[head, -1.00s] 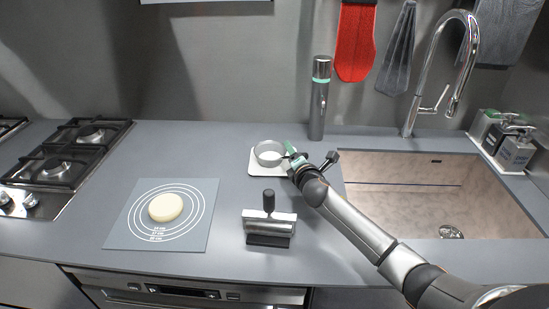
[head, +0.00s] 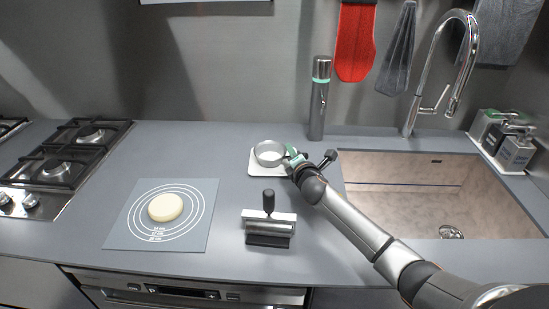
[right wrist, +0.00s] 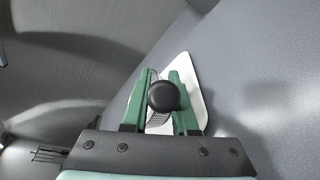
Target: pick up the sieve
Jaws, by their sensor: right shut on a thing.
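The sieve (head: 268,152) is a round metal ring at the back middle of the counter, on or just over a white square board (head: 257,171). My right gripper (head: 291,157) is at the sieve's right side, shut on its handle. In the right wrist view the dark rounded handle end (right wrist: 164,96) sits between the green fingers of my right gripper (right wrist: 160,92). Part of the sieve's ring is hidden behind the handle and fingers there. I cannot tell whether the sieve is clear of the board. My left gripper is not in view.
A dough disc (head: 165,207) lies on a grey mat (head: 125,225) at the left. A roller-like tool with a dark handle (head: 268,228) stands in front of my right arm. A grey cylinder (head: 318,100) stands behind. The sink (head: 400,200) is at the right, the hob (head: 70,155) at the left.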

